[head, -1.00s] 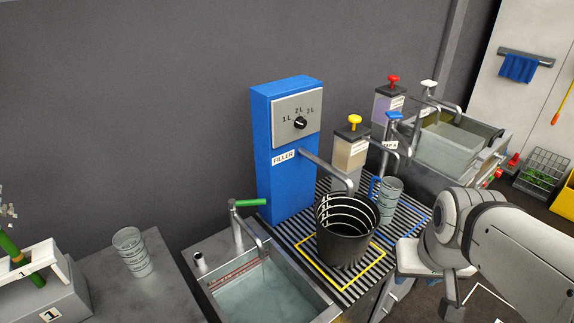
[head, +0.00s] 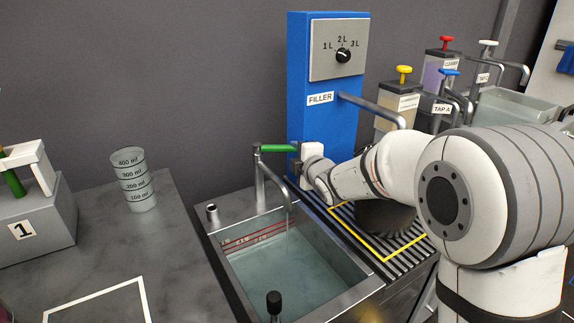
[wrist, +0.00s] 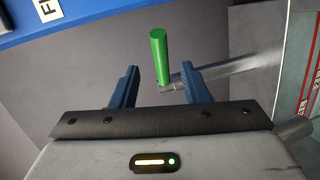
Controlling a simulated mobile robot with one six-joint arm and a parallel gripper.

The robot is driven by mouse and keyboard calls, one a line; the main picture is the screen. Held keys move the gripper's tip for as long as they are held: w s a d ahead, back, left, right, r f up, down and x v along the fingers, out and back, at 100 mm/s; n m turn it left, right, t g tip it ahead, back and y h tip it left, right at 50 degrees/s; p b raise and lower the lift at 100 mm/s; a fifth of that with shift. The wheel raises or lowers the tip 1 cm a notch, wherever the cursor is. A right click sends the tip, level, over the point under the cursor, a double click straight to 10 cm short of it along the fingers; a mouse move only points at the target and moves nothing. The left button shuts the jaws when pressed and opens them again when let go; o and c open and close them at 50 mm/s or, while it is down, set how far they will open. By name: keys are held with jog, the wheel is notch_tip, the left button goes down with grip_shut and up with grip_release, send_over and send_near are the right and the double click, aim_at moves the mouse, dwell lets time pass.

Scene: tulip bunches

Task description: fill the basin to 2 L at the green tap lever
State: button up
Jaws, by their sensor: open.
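The green tap lever (head: 276,148) tops a grey tap post and points right, toward the blue filler. It also shows in the wrist view (wrist: 158,55), lined up between my two blue fingers, slightly beyond their tips. My gripper (head: 296,165) is open at the lever's right end; its fingers are small in the head view. I cannot tell whether they touch the lever. The basin (head: 350,299) below holds clear bluish water, with red level lines on its back wall. A faint streak hangs below the spout (head: 289,207). The level marks are too small to read.
The blue filler (head: 300,130) with its dial (head: 343,56) stands close behind my gripper. A black bucket (head: 385,217) is partly hidden by my arm. A measuring cup (head: 134,180) stands on the left counter. A black knob (head: 274,300) rises at the basin's front.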

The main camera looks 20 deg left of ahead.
aim_at(284, 150)
jog(key=shift+y, duration=0.4)
jog(key=x, duration=0.4)
jog(key=b+x, duration=0.1)
jog(key=x, duration=0.3)
jog(key=shift+s+a+f, duration=0.1)
jog(key=shift+a+f, duration=0.1)
jog(key=shift+a, duration=0.15)
jog(key=shift+c, duration=0.3)
grip_shut()
